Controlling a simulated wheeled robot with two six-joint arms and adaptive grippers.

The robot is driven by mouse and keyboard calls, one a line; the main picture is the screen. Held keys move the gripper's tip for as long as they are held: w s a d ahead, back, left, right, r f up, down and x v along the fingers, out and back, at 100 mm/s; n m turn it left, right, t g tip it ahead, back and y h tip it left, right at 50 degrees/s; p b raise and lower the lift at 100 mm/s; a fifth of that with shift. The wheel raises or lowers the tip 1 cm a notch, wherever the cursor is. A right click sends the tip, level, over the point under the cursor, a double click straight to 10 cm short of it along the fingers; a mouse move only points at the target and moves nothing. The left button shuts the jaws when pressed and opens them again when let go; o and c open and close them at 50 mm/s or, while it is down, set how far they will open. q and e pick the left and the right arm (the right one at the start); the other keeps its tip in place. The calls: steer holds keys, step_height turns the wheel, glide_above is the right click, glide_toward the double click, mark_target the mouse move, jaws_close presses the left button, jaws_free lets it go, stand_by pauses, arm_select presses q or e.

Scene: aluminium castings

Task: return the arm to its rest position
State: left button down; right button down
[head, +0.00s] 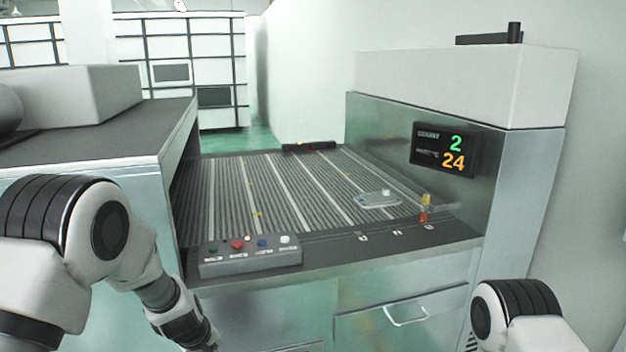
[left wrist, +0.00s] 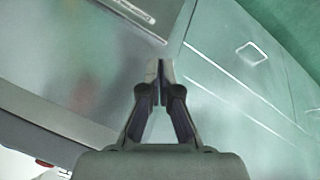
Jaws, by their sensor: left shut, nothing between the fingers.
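My left arm comes in from the left in the head view and bends down in front of the machine, with its wrist low at the bottom edge. My left gripper (left wrist: 160,72) shows in the left wrist view with its two fingers together and nothing between them. It hangs in front of the cabinet's metal front and touches nothing that I can make out. My right arm shows at the lower right of the head view, but its gripper is out of the picture.
A grey button box (head: 250,256) sits on the front ledge of the slatted conveyor (head: 290,185). A flat metal casting (head: 378,199) lies on the slats at right. A display (head: 443,151) reads 2 and 24. A drawer handle (head: 406,316) juts from the cabinet front.

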arm_select(q)
steer(key=s+a+f+m+g+y+b, duration=0.1)
steer(key=s+a+f+g, duration=0.15)
steer(key=s+f, duration=0.85)
steer(key=s+a+f+m+g+b, duration=0.1)
steer(key=s+f+g, duration=0.2)
steer(key=s+f, duration=0.75)
steer(key=s+d+r+m, duration=0.1)
steer(key=s+m, duration=0.5)
steer(key=s, duration=0.9)
steer(key=shift+s+t+h, duration=0.15)
steer(key=shift+t+h, duration=0.2)
steer(key=shift+h, duration=0.05)
